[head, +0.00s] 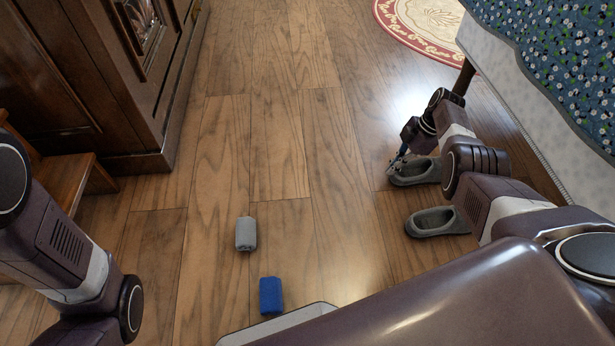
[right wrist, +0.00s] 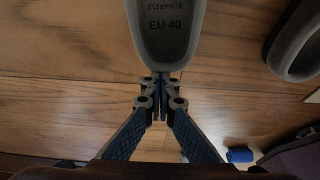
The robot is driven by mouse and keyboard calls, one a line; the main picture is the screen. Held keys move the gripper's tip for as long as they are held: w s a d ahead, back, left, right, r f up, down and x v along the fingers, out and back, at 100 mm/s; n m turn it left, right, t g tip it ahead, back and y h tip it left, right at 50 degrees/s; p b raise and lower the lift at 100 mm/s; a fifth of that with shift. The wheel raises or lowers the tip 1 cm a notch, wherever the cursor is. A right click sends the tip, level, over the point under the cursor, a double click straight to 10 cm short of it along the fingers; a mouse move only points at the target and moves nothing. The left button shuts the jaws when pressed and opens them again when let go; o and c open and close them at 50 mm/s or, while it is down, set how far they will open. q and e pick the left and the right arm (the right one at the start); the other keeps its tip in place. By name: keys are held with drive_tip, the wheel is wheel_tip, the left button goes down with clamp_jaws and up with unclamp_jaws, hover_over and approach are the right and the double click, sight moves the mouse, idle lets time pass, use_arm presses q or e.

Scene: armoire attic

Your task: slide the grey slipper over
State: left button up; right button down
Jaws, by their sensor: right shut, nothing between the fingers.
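Two grey slippers lie on the wooden floor at the right of the head view. The farther grey slipper (head: 418,173) is beside my right gripper (head: 398,160) and partly hidden by my arm. The nearer grey slipper (head: 437,222) is partly covered by my arm too. In the right wrist view, the shut, empty fingers of my right gripper (right wrist: 160,82) are at the rounded end of one slipper (right wrist: 168,35), whose insole reads "EU 40". I cannot tell whether they touch it. The other slipper (right wrist: 293,45) is at the upper right. My left gripper is out of view.
A grey roll (head: 246,233) and a blue roll (head: 271,295) lie on the floor in the middle. A dark wooden armoire (head: 120,90) stands at the left, a bed with floral cover (head: 560,60) at the right. A round red rug (head: 425,25) is at the back.

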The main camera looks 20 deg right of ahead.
drive_tip(key=shift+s+d, duration=0.1)
idle(0.3)
drive_tip(key=shift+d+r, duration=0.1)
drive_tip(key=shift+r, duration=0.15)
drive_tip(key=v, duration=1.1)
drive_tip(key=shift+r, duration=0.25)
